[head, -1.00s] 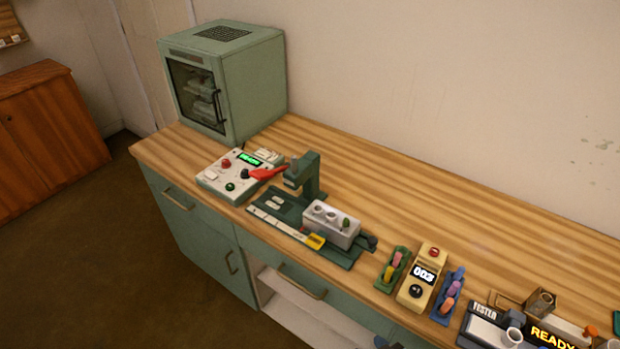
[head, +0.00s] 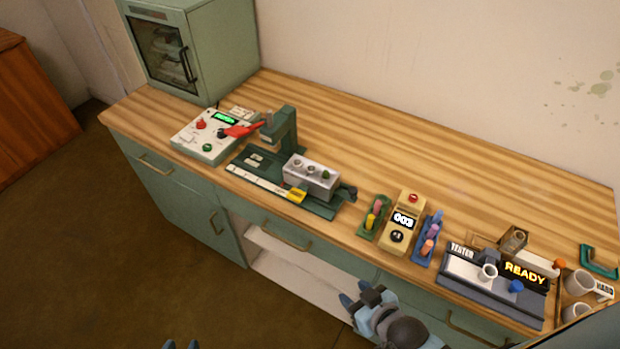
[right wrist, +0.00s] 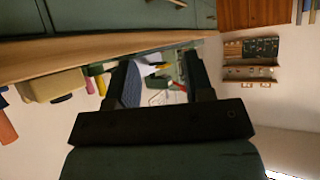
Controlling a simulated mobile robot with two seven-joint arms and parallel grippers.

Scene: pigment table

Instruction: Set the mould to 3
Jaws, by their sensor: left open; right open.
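The mould is a pale grey block (head: 312,176) with several round holes in its top, on the dark green slide base (head: 318,208) of a small press (head: 281,130). A white scale strip (head: 255,182) runs along the base's front, with a yellow pointer (head: 297,195) near its right end; its marks are too small to read. A dark knob (head: 349,193) sits at the base's right end. My right gripper (head: 358,297) is open and empty, in front of the drawers. It frames the press area in the right wrist view (right wrist: 163,80). My left gripper (head: 181,344) is open at the bottom edge, mostly cut off.
A control box (head: 207,143) with a red lever (head: 241,130) stands left of the press. Right are a counter (head: 402,222) reading 003, crayon-like sticks in green (head: 370,229) and blue (head: 422,250) racks, and a tester (head: 470,279) reading READY. The table's back strip is clear.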

